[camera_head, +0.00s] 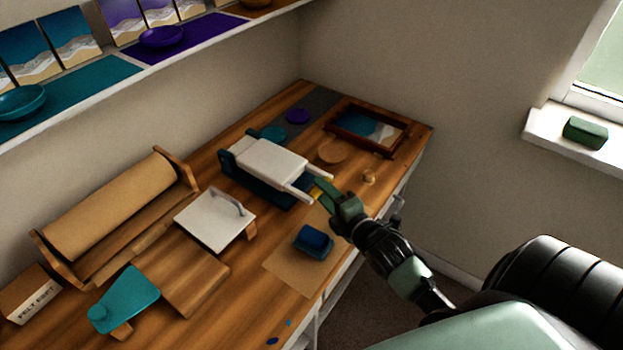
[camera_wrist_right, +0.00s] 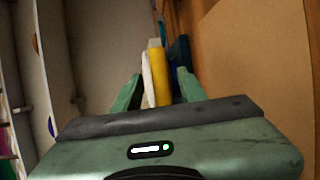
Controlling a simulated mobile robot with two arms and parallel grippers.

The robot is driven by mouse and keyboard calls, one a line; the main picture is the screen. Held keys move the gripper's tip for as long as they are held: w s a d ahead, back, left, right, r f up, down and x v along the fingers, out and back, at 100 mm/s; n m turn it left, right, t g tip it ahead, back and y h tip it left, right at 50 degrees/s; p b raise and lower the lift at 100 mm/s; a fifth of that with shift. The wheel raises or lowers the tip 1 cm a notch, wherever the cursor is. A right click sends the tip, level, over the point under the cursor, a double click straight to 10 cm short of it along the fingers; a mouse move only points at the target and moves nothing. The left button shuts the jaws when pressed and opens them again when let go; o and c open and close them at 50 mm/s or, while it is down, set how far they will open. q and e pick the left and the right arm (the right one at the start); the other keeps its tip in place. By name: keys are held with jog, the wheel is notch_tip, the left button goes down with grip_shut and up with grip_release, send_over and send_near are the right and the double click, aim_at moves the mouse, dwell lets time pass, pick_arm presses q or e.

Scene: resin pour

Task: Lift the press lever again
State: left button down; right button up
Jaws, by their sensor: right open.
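The press (camera_head: 240,180) stands on the workbench, with a dark blue base and a thick white top plate (camera_head: 272,160). Its lever has pale arms (camera_head: 294,186) that reach out low toward the bench's front edge. A yellow bar (camera_head: 317,192), apparently the lever's grip, shows at their end, partly hidden by my right gripper (camera_head: 322,192). In the wrist view the yellow bar (camera_wrist_right: 160,88) lies between the open fingers of my right gripper (camera_wrist_right: 160,76), with a white arm beside it. I cannot tell whether the fingers touch it. My left gripper is out of view.
A blue block (camera_head: 313,239) on a brown sheet lies in front of the press. A white board with a grey handle (camera_head: 214,220) is to its left. A dark framed picture (camera_head: 367,128) and a wooden disc (camera_head: 333,151) lie to the right. A shelf (camera_head: 150,72) runs above.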

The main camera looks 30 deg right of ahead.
jog(key=w, duration=0.4)
jog(key=shift+f, duration=0.4)
jog(key=shift+w+f, duration=0.15)
jog(key=shift+w, duration=0.35)
grip_shut()
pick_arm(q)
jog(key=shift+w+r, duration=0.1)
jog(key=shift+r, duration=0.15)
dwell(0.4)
